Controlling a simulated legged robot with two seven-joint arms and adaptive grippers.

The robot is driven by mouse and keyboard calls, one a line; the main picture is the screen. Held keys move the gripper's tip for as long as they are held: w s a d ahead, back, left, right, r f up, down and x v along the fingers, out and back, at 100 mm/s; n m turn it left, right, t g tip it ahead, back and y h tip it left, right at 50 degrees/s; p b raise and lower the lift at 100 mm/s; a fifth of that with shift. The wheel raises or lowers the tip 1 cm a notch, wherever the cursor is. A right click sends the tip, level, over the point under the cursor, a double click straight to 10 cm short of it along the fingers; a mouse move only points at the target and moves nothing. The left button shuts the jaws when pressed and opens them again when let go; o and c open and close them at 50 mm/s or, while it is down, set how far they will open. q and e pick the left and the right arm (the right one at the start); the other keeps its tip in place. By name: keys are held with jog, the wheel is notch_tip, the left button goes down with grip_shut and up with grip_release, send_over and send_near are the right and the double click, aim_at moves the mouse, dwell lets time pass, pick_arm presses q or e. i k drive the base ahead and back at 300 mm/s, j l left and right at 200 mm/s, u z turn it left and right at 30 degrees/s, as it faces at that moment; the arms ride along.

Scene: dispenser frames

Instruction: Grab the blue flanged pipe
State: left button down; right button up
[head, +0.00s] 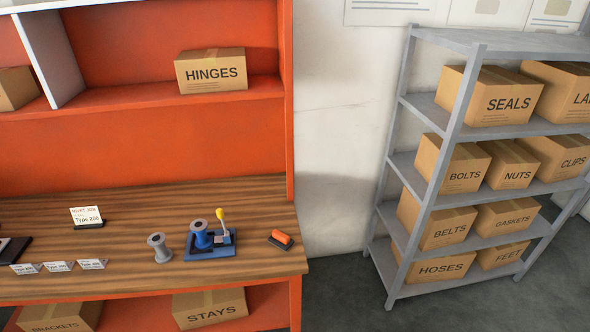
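A blue flanged pipe (201,238) with a grey top flange stands upright on a blue base fixture (212,252), on the right part of the wooden workbench. A lever with a yellow knob (220,214) rises from the fixture just right of the pipe. A similar grey flanged pipe (159,249) stands on the bench to the left of the fixture. Neither of my grippers shows in the head view.
The wooden workbench (130,208) has an orange back with a shelf. An orange-topped dark block (280,239) lies near its right edge. Small label cards (57,266) stand at the front left. A grey shelving rack (398,162) with several boxes stands at right.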

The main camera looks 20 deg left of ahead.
aim_at(198, 226)
jog(key=u, duration=1.55)
